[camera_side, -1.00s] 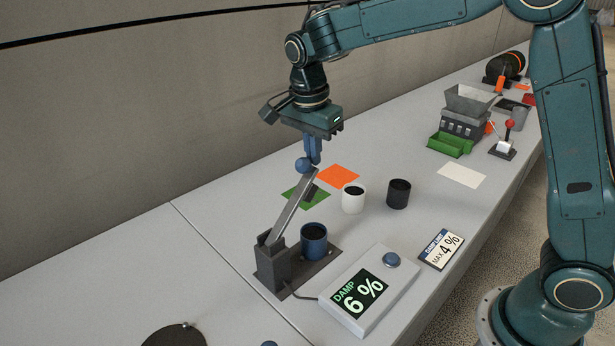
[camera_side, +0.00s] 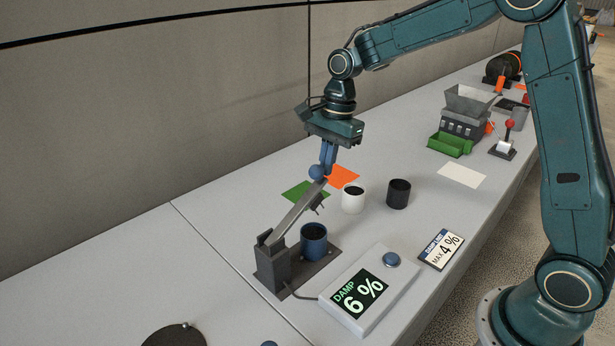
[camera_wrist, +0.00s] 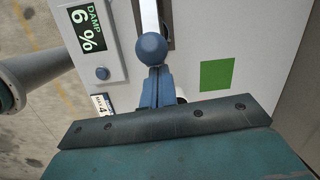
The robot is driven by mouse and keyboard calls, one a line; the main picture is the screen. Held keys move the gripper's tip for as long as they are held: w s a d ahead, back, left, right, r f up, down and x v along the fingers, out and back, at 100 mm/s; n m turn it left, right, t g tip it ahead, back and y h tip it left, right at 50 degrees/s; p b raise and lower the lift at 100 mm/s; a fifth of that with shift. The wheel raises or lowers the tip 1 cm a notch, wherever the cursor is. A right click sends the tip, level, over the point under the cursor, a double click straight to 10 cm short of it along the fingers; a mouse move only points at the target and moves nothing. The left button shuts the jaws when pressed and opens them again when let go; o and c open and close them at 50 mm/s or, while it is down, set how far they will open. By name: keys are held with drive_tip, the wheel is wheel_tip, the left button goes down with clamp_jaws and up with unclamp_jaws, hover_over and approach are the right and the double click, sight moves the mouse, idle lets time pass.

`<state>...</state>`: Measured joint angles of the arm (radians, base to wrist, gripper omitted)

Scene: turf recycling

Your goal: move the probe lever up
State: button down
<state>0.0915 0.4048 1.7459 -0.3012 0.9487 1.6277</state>
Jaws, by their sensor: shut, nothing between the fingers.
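The probe lever (camera_side: 297,212) is a grey bar that slopes up from its dark hinge block (camera_side: 273,262). A blue ball knob (camera_side: 316,172) is at its raised end, and dark prongs hang under it. My gripper (camera_side: 327,166) is shut and empty, its blue fingertips right at the knob, touching or nearly so. The wrist view shows the knob (camera_wrist: 151,49) just beyond the shut fingers (camera_wrist: 154,76). A blue cup (camera_side: 314,242) with dark contents stands on the lever's base plate, below the bar. The meter (camera_side: 361,294) reads "DAMP 6 %".
A white cup (camera_side: 353,197) and a black cup (camera_side: 398,194) stand right of the lever. Green (camera_side: 301,190) and orange (camera_side: 342,176) squares lie behind. A "MAX 4 %" card (camera_side: 440,250) lies beside the meter. A hopper machine (camera_side: 466,112) stands farther back.

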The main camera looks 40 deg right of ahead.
drive_tip(key=d+f+y, duration=0.5)
drive_tip(key=d+f, duration=0.1)
drive_tip(key=f, duration=0.5)
drive_tip(key=v, duration=0.9)
drive_tip(key=s+a+r+n+t+h, duration=0.1)
drive_tip(key=s+a+r+n, duration=0.1)
drive_tip(key=a+r, duration=0.15)
drive_tip(key=s+a+r+n+h, duration=0.1)
drive_tip(key=s+a+r+n, duration=0.15)
drive_tip(key=r, duration=0.25)
drive_tip(key=shift+s+a+r+n+t+h, duration=0.7)
drive_tip(key=shift+s+a+r+n+h, duration=0.4)
drive_tip(key=shift+s+a+r+n, duration=1.7)
drive_tip(key=s+d+n+t+h, duration=0.1)
drive_tip(key=s+n, duration=0.5)
drive_tip(key=s, duration=0.9)
drive_tip(key=shift+s+t+h, duration=0.35)
drive_tip(key=shift+t+h, duration=0.45)
